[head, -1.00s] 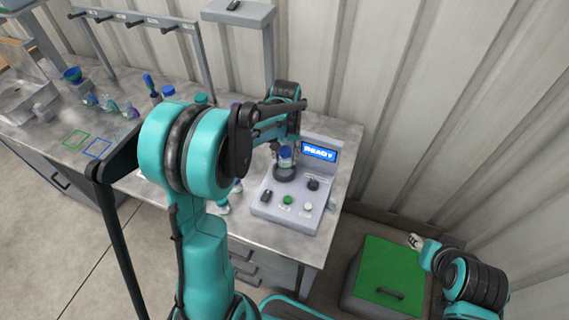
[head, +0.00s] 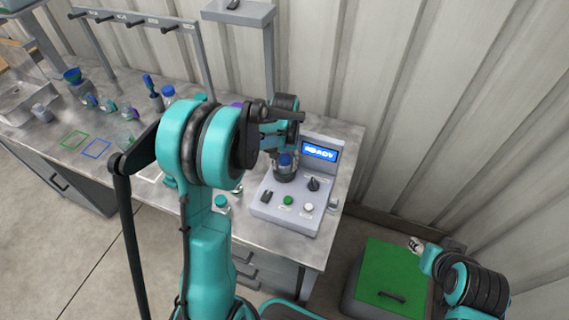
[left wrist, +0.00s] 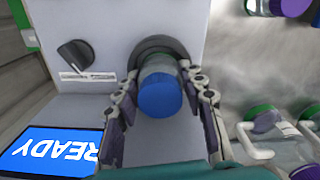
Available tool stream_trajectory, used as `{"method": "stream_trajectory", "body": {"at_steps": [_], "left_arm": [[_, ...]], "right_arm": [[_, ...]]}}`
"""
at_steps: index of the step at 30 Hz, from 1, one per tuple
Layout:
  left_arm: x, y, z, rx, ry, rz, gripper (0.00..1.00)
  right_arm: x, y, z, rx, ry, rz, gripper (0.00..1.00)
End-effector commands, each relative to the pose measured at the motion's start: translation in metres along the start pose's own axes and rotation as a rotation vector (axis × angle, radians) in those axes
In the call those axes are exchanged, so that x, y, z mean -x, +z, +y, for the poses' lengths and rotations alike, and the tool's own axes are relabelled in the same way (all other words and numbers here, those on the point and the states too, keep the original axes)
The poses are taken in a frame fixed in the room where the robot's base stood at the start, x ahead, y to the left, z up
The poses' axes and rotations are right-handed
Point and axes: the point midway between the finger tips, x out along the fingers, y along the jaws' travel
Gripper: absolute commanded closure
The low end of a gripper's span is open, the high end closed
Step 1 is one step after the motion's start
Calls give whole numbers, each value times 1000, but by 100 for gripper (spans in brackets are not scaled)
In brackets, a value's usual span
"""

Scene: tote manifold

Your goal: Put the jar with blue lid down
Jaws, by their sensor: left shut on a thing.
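The jar with blue lid (head: 285,160) is upright at the dark round holder (head: 284,174) on the grey machine. In the left wrist view the jar (left wrist: 160,93) shows its blue lid and clear side, with its base at the dark ring (left wrist: 160,47); whether it rests fully on the bottom is hidden. My left gripper (left wrist: 160,82) is shut on the jar, one finger on each side; in the head view the left gripper (head: 281,148) is partly hidden by my arm. My right gripper (head: 415,244) is small at the lower right, its jaws unclear.
The machine's blue screen (head: 319,152) reads READY. Its panel has a black knob (head: 314,184), a green button (head: 288,200) and a white button (head: 308,207). Several other vessels stand on the bench to the left. A green-topped box (head: 388,268) is at the right.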

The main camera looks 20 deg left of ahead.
Motion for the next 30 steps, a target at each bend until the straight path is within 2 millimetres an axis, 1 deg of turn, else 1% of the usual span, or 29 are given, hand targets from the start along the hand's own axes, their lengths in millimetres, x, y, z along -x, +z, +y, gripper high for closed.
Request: {"method": "stream_trajectory", "body": {"at_steps": [1, 6, 7, 8, 9, 25, 28, 30], "left_arm": [[-5, 1, 0, 0, 0, -2, 90], [-8, 2, 0, 0, 0, -5, 90], [-8, 3, 0, 0, 0, -5, 57], [-8, 3, 0, 0, 0, -6, 50], [-9, 3, 0, -1, 0, -7, 39], [-5, 1, 0, 0, 0, -2, 39], [1, 1, 0, 0, 0, -2, 39], [10, 1, 0, 0, 0, -2, 39]], "right_arm": [[-3, 2, 0, 0, 0, 0, 60], [-4, 3, 0, 0, 0, 0, 60], [-4, 3, 0, 0, 0, 0, 60], [-4, 3, 0, 0, 0, 0, 60], [-4, 3, 0, 0, 0, 0, 60], [-3, 2, 0, 0, 0, 0, 60], [2, -2, 0, 0, 0, 0, 60], [9, -6, 0, 0, 0, 0, 60]]}}
